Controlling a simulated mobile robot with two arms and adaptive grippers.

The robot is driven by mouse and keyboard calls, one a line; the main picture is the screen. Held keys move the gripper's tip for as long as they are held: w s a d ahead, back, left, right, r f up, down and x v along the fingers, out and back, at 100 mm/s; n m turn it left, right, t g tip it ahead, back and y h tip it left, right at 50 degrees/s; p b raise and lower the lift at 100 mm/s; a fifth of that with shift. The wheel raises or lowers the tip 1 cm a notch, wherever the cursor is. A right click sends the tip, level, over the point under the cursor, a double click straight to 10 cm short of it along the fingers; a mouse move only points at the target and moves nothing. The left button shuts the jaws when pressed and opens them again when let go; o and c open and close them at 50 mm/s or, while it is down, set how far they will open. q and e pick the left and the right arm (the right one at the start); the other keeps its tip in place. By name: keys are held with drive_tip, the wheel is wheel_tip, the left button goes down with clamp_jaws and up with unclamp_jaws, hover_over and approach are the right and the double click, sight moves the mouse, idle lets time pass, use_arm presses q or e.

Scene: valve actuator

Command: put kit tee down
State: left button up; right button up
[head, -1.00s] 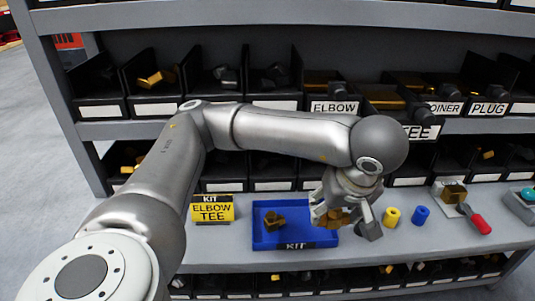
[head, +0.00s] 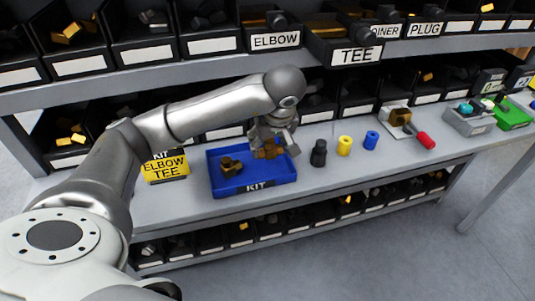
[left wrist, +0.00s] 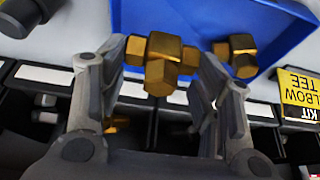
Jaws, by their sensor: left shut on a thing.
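The brass tee (head: 269,152) is held in my left gripper (head: 277,147), over the right part of the blue kit tray (head: 222,190). In the left wrist view the tee (left wrist: 162,64) sits between the two fingers, with the blue tray (left wrist: 205,18) behind it. I cannot tell whether the tee touches the tray floor. Another brass fitting (head: 231,166) lies in the left part of the tray; it also shows in the left wrist view (left wrist: 238,56). My right gripper is in neither view.
A yellow ELBOW TEE sign (head: 165,168) stands left of the tray. Black (head: 319,153), yellow (head: 344,145) and blue (head: 371,140) cylinders stand to its right. Farther right is a red-handled tool (head: 425,139). Shelf bins rise behind; the bench front edge is clear.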

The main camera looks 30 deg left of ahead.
use_arm(q)
drive_tip(key=shift+w+a+f, duration=0.25)
drive_tip(key=shift+a+f, duration=0.15)
drive_tip(key=shift+f, duration=0.1)
drive_tip(key=shift+w+a+f, duration=0.25)
drive_tip(key=shift+a+f, duration=0.1)
drive_tip(key=shift+f, duration=0.1)
drive_tip(key=x, duration=0.1)
drive_tip(key=p+x, duration=0.1)
drive_tip(key=x, duration=0.1)
drive_tip(key=shift+s+d+f, duration=0.15)
drive_tip(key=shift+d+f, duration=0.1)
drive_tip(key=shift+d, duration=0.05)
drive_tip(key=shift+f, duration=0.1)
drive_tip(key=shift+f, duration=0.25)
drive_tip(key=o, duration=0.8)
drive_tip(key=shift+r, duration=0.1)
